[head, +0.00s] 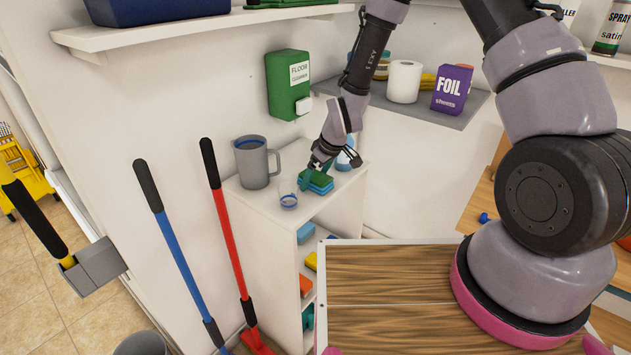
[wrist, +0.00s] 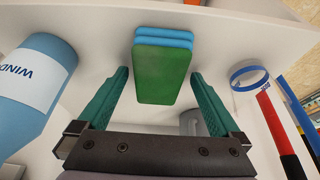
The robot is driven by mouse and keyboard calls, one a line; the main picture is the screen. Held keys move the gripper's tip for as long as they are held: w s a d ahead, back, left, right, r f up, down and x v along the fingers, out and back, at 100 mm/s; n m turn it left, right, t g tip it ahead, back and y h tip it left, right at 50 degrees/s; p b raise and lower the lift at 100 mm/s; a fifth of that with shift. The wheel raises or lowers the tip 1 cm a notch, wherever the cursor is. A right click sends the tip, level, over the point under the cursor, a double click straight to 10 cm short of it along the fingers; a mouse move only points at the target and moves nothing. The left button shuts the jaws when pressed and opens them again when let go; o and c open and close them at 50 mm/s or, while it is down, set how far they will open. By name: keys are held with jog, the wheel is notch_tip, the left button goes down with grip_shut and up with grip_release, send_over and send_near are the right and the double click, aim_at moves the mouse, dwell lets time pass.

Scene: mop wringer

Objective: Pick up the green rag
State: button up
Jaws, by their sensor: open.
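A green piece (head: 317,177) that looks like the folded green rag lies on top of blue layers on the white shelf unit, beside the grey mug. In the wrist view its flat green face (wrist: 162,76) shows, with the blue layers (wrist: 165,38) beyond it. My gripper (head: 315,171) is at the stack, pointing down. In the wrist view my gripper (wrist: 159,75) is open, with one teal finger on each side of the green piece and visible gaps. Whether the fingertips reach down beside the rag I cannot tell.
A blue bottle (wrist: 33,88) stands close on the other side. A green floor cleaner dispenser (head: 288,85) hangs on the wall above. Long-handled tools (head: 228,225) lean in front.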

aim_at(316, 175)
jog(key=shift+f, duration=0.15)
dwell(0.3)
jog(key=c, duration=1.3)
notch_tip(316, 175, up, 10)
jog(key=shift+r, duration=0.2)
